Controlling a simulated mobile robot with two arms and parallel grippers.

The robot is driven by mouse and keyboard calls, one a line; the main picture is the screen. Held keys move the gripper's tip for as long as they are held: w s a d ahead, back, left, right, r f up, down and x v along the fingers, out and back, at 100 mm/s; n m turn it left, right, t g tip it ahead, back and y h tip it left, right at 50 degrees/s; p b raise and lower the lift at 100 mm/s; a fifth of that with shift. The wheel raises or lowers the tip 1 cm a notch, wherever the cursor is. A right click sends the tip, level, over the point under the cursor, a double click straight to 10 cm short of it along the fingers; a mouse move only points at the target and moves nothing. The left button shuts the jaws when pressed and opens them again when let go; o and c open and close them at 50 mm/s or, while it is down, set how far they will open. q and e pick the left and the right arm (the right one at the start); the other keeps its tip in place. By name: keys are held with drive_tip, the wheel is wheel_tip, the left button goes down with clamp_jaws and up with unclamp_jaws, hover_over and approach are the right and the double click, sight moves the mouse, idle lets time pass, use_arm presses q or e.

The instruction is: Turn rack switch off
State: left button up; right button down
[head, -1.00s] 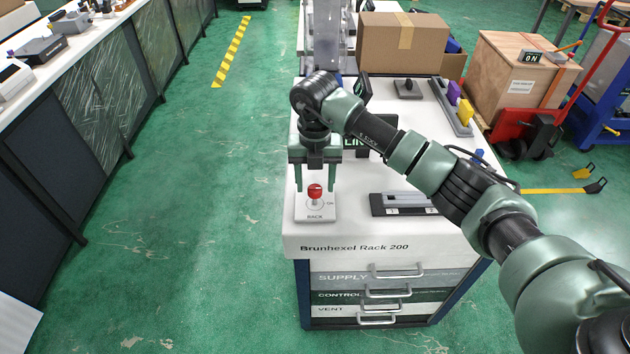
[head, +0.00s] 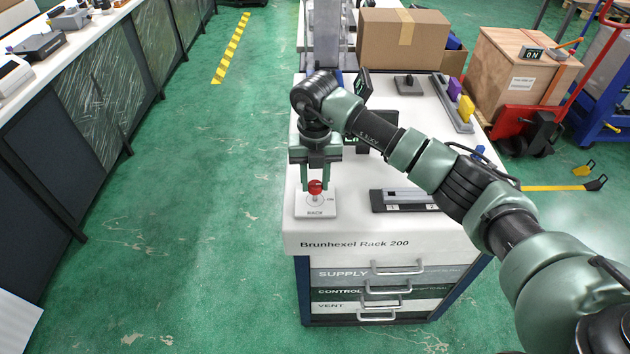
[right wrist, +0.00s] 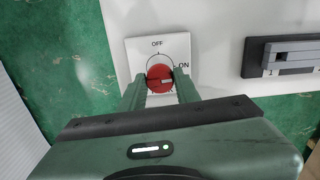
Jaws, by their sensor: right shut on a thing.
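The rack switch is a red knob (head: 315,187) on a white plate (head: 326,208) marked RACK, at the front left corner of the white cabinet top. In the right wrist view the red knob (right wrist: 160,78) sits under a dial with OFF at the top and ON at the right. A pale mark on the knob points toward ON. My right gripper (head: 316,184) points down over the plate and is shut on the knob, with one finger on each side of it (right wrist: 160,88). My left gripper is not in view.
A dark slider unit (head: 405,206) lies right of the switch plate. Drawers with handles (head: 392,290) are in the cabinet front. A cardboard box (head: 402,40) and a wooden crate (head: 520,75) stand behind. The green floor at left is clear.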

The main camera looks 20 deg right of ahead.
sight(315, 184)
drive_tip(key=n+b, duration=0.3)
drive_tip(key=shift+w+f+n, duration=0.1)
drive_tip(key=shift+f+n, duration=0.05)
drive_tip(key=shift+n, duration=0.25)
drive_tip(key=n+b, duration=0.3)
drive_tip(key=n, duration=0.2)
drive_tip(key=shift+b, duration=0.3)
drive_tip(key=n+b, duration=0.2)
drive_tip(key=n, duration=0.2)
drive_tip(key=shift+n, duration=0.4)
drive_tip(key=shift+r+n+b, duration=0.25)
drive_tip(key=shift+n+b, duration=0.45)
drive_tip(key=shift+n, duration=1.1)
drive_tip(key=c, duration=1)
unclamp_jaws()
drive_tip(key=shift+r+b, duration=0.4)
drive_tip(key=shift+r, duration=3.45)
